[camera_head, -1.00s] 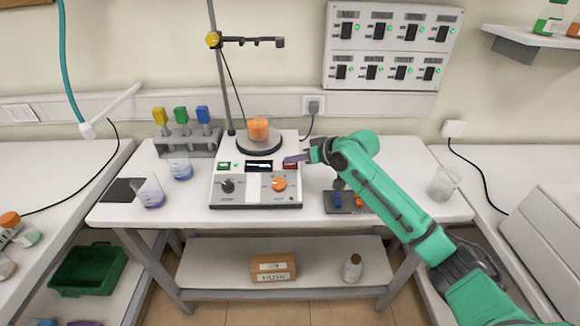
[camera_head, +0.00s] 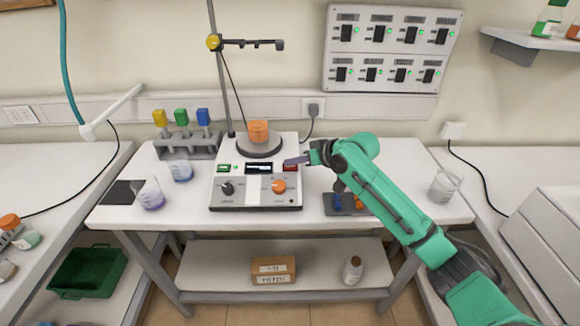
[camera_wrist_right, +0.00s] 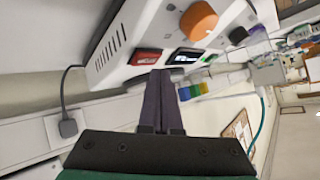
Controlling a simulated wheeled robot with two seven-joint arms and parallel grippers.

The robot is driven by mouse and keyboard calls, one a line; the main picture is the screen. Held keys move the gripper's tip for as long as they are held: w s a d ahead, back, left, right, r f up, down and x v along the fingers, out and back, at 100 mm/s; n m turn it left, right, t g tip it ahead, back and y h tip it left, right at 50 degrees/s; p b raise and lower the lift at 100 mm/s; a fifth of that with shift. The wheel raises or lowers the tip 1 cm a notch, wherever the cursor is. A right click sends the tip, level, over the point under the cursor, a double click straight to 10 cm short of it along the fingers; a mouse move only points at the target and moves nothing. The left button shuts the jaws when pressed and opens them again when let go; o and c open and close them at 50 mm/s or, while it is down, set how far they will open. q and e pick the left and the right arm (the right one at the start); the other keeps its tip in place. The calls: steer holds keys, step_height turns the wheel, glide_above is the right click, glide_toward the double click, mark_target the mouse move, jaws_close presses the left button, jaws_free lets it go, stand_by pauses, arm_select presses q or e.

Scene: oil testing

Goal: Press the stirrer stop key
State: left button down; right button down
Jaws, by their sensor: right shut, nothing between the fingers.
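The stirrer (camera_head: 255,195) is a white box on the middle table with a round plate on top. An orange vessel (camera_head: 258,131) stands on the plate. The front panel has a green key (camera_head: 224,168) at left, a dark display (camera_head: 259,168) in the middle and a red key (camera_head: 291,167) at right. My right gripper (camera_head: 290,161) is shut and empty, its tips at the red key. In the right wrist view the shut fingertips (camera_wrist_right: 160,73) overlap the lower edge of the red key (camera_wrist_right: 146,57); contact cannot be told. My left gripper is not in view.
A stand rod (camera_head: 222,70) with a clamp rises behind the stirrer. A rack (camera_head: 188,147) with coloured items and beakers are to the left. A small dark tray (camera_head: 347,211) lies under my right arm, and a clear beaker (camera_head: 444,187) stands at the table's right.

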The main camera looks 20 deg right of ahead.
stand_by(0.8)
steer(key=shift+w+f, duration=0.1)
steer(key=shift+f, duration=0.2)
steer(key=shift+w+f, duration=0.15)
steer(key=shift+f, duration=0.35)
stand_by(0.7)
steer(key=shift+r, duration=0.1)
steer(key=shift+s+r+p, duration=0.3)
steer(key=shift+r+p, duration=0.4)
steer(key=shift+p, duration=0.35)
